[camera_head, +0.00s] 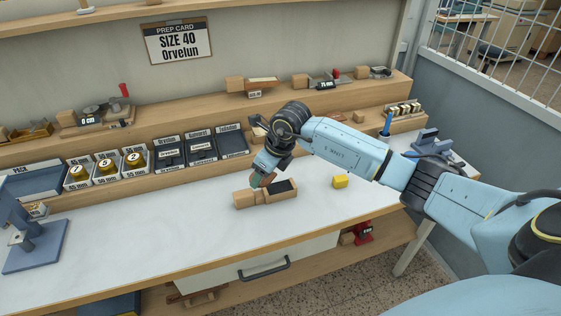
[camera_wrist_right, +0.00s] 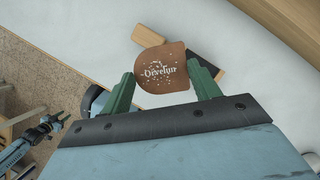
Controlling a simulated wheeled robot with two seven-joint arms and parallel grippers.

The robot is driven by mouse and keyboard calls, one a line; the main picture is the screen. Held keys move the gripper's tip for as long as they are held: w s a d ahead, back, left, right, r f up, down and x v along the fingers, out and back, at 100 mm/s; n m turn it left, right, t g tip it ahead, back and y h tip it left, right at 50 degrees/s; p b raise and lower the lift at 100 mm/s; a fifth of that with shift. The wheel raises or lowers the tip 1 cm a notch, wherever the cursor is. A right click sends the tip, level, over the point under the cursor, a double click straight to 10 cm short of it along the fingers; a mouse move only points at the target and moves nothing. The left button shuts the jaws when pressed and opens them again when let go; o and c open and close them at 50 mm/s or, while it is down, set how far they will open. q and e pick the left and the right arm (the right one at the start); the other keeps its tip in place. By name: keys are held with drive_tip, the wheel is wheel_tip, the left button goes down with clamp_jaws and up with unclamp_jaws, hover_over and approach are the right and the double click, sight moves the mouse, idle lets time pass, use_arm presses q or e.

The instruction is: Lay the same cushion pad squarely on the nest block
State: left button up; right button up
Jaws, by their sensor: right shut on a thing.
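My right gripper (camera_wrist_right: 157,88) has its two green fingers on either side of a brown pad (camera_wrist_right: 163,66) with rounded corners and white speckled lettering. It is shut on the pad's edges. In the head view the right gripper (camera_head: 262,178) is just above a wooden block (camera_head: 283,195) with a dark top recess. In the right wrist view the wooden block with its dark area (camera_wrist_right: 206,60) lies partly behind the pad. I cannot tell whether the pad touches it. My left arm's gripper (camera_wrist_right: 55,122) appears small at the left of the wrist view; its fingers are unclear.
A plain wooden block (camera_head: 243,199) lies left of the recessed block. A blue press (camera_head: 30,240) stands at far left. Labelled bins (camera_head: 107,167) line the back. The white worktop between is clear.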

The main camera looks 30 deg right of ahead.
use_arm(q)
drive_tip(key=shift+s+r+p, duration=0.4)
drive_tip(key=shift+s+r, duration=0.05)
drive_tip(key=shift+s, duration=0.1)
use_arm(e)
drive_tip(key=w+d+f+m+h, duration=0.1)
drive_tip(key=d+m+h, duration=0.2)
drive_tip(key=d+m, duration=0.2)
drive_tip(key=m, duration=0.3)
drive_tip(key=shift+d+f+m, duration=0.15)
drive_tip(key=shift+d+m, duration=0.15)
drive_tip(key=shift+d, duration=0.1)
use_arm(q)
drive_tip(key=shift+f+b, duration=2.6)
drive_tip(key=shift+b, duration=0.05)
use_arm(e)
drive_tip(key=shift+w+f, duration=0.1)
drive_tip(key=shift+f, duration=2.95)
use_arm(q)
drive_tip(key=shift+w+f, duration=0.1)
drive_tip(key=shift+f, duration=0.1)
use_arm(e)
drive_tip(key=shift+f, duration=0.2)
